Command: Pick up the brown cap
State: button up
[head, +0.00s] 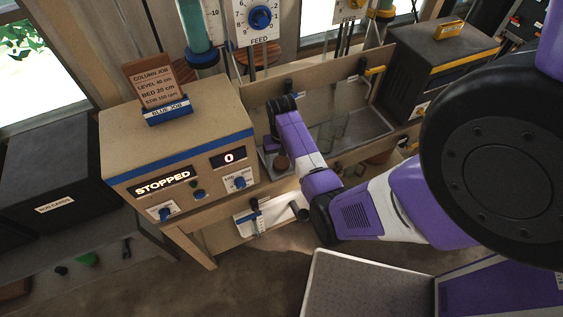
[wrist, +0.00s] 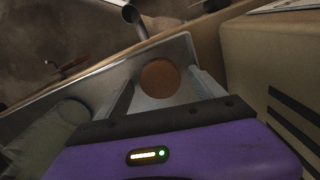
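The brown cap (wrist: 160,78) shows as a round disc in the wrist view, in a shallow grey metal tray (wrist: 190,47). In the head view the brown cap (head: 281,162) sits at the tray's left end, beside the beige control box. My gripper (wrist: 163,90) is open, with one finger on each side of the cap in the picture. Whether the fingers reach down to its height or touch it, I cannot tell. In the head view my wrist points down over the cap, and the fingers are mostly hidden.
The beige control box (head: 180,145) reading STOPPED stands close at the left. Clear glass vessels (head: 330,132) stand in the tray to the right, and a pale cylinder (wrist: 50,135) is near my gripper in the wrist view. A black case (head: 440,65) is at the back right.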

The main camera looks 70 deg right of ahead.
aim_at(281, 161)
jog(key=c, duration=1.3)
notch_tip(281, 161, up, 20)
jog(key=p, duration=0.5)
jog(key=shift+s, duration=0.1)
